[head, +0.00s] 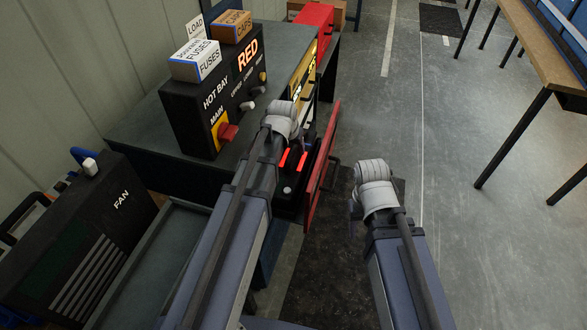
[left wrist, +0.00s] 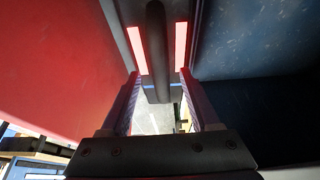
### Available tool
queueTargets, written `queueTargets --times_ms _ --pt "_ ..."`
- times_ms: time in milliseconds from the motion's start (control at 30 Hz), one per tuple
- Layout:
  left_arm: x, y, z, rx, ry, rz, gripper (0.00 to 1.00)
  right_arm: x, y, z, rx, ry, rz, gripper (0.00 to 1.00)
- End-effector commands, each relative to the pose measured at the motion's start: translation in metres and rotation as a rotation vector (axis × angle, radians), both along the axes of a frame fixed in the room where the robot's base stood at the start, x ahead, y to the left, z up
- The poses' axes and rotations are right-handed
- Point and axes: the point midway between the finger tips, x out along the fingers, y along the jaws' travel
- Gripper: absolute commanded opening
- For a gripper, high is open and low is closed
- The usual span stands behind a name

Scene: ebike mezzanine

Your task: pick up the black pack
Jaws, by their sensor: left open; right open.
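The black pack (head: 291,172) sits in an open bay at the bench front, with two red strips on its top. In the left wrist view the pack's black bar-shaped handle (left wrist: 157,45) runs between two lit red strips. My left gripper (left wrist: 158,78) is open, with one finger on each side of the handle's line. I cannot tell whether the fingertips are around the handle or short of it. In the head view my left wrist hides most of this gripper. My right gripper (head: 355,211) is over the floor, right of the bay, open and mostly hidden by its wrist.
A red door (head: 322,165) stands open right of the pack, close to my left gripper. The bench (head: 165,150) carries a black HOT BAY box (head: 190,115). A black FAN unit (head: 105,215) is at left. A table (head: 550,60) stands far right, with clear floor between.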

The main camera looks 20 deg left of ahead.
Motion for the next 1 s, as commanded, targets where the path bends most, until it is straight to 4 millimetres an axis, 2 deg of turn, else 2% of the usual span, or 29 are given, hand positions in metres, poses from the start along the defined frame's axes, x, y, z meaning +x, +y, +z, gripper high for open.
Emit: queueTargets --times_ms 33,200,1000 --pt "0.007 0.001 -0.013 0.000 0.000 0.000 0.62 0.000 0.000 -0.013 0.000 0.000 0.000 0.50" --pt "0.013 0.001 -0.029 0.000 0.000 0.000 0.62 0.000 0.000 -0.029 0.000 0.000 0.000 0.50" --pt "0.013 0.001 -0.033 0.000 0.000 0.000 0.62 0.000 0.000 -0.033 0.000 0.000 0.000 0.50"
